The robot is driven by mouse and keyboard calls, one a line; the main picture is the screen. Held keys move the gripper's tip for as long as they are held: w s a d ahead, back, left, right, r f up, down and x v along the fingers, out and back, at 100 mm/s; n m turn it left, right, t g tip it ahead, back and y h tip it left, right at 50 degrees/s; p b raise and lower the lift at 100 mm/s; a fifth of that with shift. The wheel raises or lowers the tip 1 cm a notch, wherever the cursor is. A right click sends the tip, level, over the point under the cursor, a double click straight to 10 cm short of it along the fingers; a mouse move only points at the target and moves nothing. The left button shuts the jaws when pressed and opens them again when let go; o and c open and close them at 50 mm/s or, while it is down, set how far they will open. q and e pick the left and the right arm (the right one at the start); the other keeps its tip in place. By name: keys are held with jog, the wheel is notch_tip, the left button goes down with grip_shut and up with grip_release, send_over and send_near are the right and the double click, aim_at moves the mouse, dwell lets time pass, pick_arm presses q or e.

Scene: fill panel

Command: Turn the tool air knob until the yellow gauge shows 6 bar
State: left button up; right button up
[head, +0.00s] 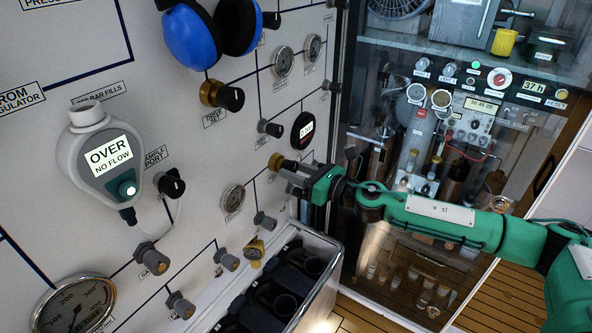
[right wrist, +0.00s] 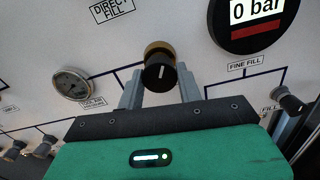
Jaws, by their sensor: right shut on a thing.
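The knob (right wrist: 158,74), black with a brass collar and a white pointer line, sits on the white panel. Its brass collar (head: 275,161) also shows in the head view. My right gripper (head: 289,167) is at this knob; in the right wrist view its fingers (right wrist: 160,88) stand on either side, shut on it. The pointer line is about upright in that view. A small round gauge (right wrist: 72,84) sits left of the knob, with a label that seems to read tool air. It also shows in the head view (head: 233,198); its needle is too small to read. My left gripper is not in view.
A black round display (right wrist: 254,18) reading 0 bar is right of the knob. Several other knobs and gauges crowd the panel, with blue ear defenders (head: 192,35) above. A bin (head: 318,277) with dark items stands below. A glass-fronted cabinet (head: 385,258) is at right.

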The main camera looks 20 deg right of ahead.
jog(key=m+p, duration=0.2)
jog(key=m, duration=0.5)
jog(key=shift+r, duration=0.15)
jog(key=m+p, duration=0.2)
jog(key=m, duration=0.2)
jog(key=shift+a+m+p, duration=0.1)
jog(key=shift+m+p, duration=0.4)
jog(key=shift+m, duration=1.2)
jog(key=o, duration=1)
